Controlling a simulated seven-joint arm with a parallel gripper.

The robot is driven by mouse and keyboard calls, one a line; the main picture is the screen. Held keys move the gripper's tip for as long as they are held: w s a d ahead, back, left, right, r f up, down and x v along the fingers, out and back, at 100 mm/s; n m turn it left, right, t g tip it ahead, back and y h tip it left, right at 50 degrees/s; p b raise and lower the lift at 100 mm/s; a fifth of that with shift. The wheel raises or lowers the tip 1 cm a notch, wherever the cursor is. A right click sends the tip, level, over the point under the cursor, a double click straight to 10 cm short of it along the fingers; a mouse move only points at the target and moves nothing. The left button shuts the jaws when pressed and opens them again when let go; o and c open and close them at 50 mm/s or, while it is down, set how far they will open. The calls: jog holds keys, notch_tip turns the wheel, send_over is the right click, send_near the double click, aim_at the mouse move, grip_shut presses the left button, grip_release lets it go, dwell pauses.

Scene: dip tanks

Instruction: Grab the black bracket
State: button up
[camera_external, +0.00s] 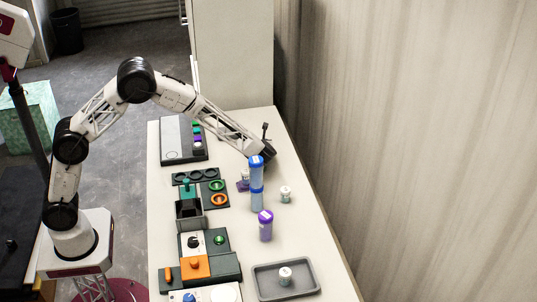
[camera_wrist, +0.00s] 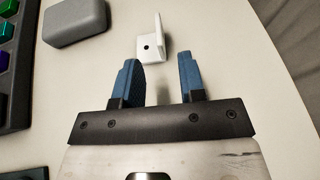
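My gripper (camera_wrist: 159,66) is open, its two blue fingers apart with nothing held between them. A small white L-shaped bracket (camera_wrist: 152,45) with a dark hole lies just ahead of the fingertips, roughly in line with the gap, in the wrist view. I see no bracket that is clearly black. In the external view my gripper (camera_external: 264,152) is low over the far part of the table. A small dark upright shape shows beside it, and I cannot tell if it is part of my gripper. The white bracket cannot be made out there.
A grey rounded block (camera_wrist: 75,22) lies left of the bracket, and a dark button panel (camera_wrist: 14,75) is at the far left.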

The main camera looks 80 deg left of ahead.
jog(key=shift+a, duration=0.1)
jog(key=shift+x, duration=1.2)
jog(key=shift+a, duration=0.1)
jog(key=shift+x, duration=2.5)
jog(key=shift+r, duration=0.15)
jog(key=shift+c, duration=0.4)
grip_shut()
